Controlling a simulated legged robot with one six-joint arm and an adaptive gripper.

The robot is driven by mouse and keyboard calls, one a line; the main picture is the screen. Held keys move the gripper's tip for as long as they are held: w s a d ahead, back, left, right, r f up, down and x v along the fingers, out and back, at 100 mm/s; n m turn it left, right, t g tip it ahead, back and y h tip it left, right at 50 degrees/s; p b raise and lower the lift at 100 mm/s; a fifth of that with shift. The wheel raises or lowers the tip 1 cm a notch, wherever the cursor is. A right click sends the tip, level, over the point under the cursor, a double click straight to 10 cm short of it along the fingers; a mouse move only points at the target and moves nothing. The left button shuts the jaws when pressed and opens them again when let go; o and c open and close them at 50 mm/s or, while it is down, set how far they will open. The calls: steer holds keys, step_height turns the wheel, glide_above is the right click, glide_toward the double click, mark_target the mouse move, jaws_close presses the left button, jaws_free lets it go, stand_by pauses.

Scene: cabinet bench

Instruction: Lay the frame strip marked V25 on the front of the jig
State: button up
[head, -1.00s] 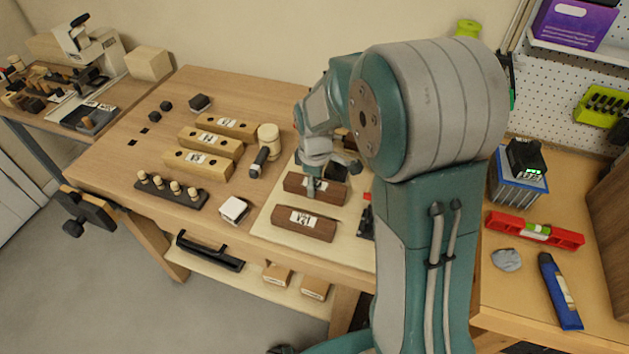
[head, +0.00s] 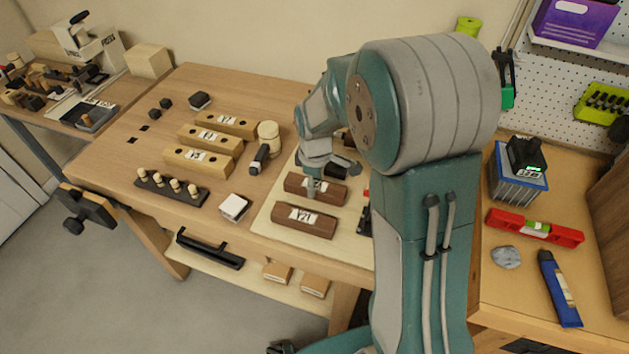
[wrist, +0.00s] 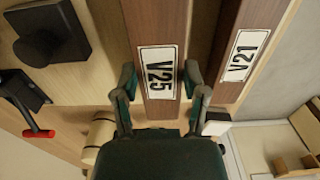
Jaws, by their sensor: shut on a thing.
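The strip marked V25 is a dark brown bar lying on a pale board (head: 263,222) on the bench; in the head view the strip (head: 328,194) is partly covered by my gripper (head: 313,186). In the wrist view its white label reads V25 (wrist: 158,75), and my gripper (wrist: 160,82) has one finger on each long side of it. My gripper is shut on this strip. A second dark strip, V21 (head: 303,220), lies parallel in front of it and also shows in the wrist view (wrist: 238,60). My arm hides much of the board's right side, so I cannot make out the whole jig.
A black block with a knob (wrist: 45,35) and a red-tipped clamp (wrist: 25,105) stand on the board. Left of it are a mallet (head: 266,147), a white block (head: 235,207), several light wooden bars (head: 197,160) and a black peg rack (head: 170,189).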

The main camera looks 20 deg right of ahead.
steer(key=shift+f, duration=1.1)
stand_by(1.2)
steer(key=o, duration=1.3)
steer(key=shift+o, duration=0.2)
steer(key=shift+r, duration=0.1)
steer(key=shift+r, duration=3.45)
